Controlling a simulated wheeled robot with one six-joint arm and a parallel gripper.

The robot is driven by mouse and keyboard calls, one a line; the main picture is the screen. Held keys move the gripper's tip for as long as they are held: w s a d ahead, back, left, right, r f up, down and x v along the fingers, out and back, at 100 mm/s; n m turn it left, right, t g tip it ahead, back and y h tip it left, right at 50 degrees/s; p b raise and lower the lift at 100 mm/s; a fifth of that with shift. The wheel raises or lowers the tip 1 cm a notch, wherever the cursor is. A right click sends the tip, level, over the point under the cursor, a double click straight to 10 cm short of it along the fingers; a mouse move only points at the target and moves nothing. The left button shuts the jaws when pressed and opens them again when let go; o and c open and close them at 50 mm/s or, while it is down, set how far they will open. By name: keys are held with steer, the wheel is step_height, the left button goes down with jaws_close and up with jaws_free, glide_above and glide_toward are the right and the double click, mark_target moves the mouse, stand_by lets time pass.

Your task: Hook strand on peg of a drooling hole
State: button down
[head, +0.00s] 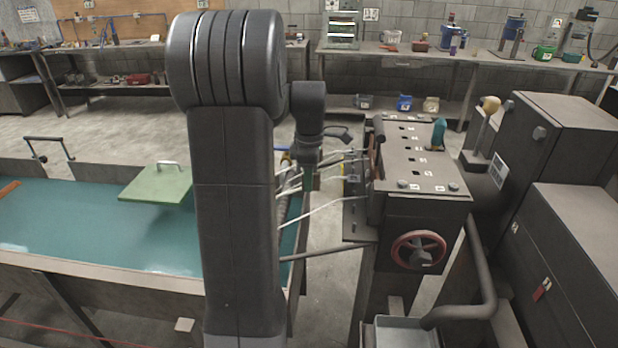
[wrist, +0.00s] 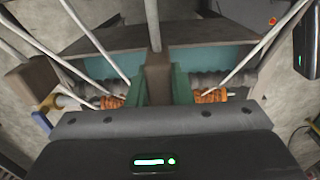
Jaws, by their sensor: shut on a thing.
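My gripper (wrist: 160,98) has two green fingers, shut on a pale strand (wrist: 153,25) that runs down from the top of the wrist view. A brown block shows between the fingers, and the strand meets it there; the held part is hidden. In the head view my gripper (head: 305,172) is near the left side of the dark machine (head: 415,155), partly behind my arm. Several pale strands (head: 325,210) run from the machine's left side toward the trough. I cannot make out which hole drools or its peg.
A teal-bottomed trough (head: 75,225) is on the left with a green plate (head: 158,184) over it. The wrist view shows a ridged grey roller (wrist: 195,80) and orange wound pieces (wrist: 210,96) beside the fingers. A red handwheel (head: 418,249) is on the machine's front.

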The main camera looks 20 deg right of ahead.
steer(key=shift+f+b, duration=0.4)
steer(key=shift+f, duration=0.45)
stand_by(0.6)
steer(key=c, duration=1.2)
jaws_free()
steer(key=shift+r, duration=0.1)
step_height(320, 180, up, 14)
steer(key=shift+f, duration=0.2)
steer(key=shift+d+f, duration=0.1)
step_height(320, 180, down, 14)
steer(key=shift+r, duration=0.4)
steer(key=shift+r, duration=0.1)
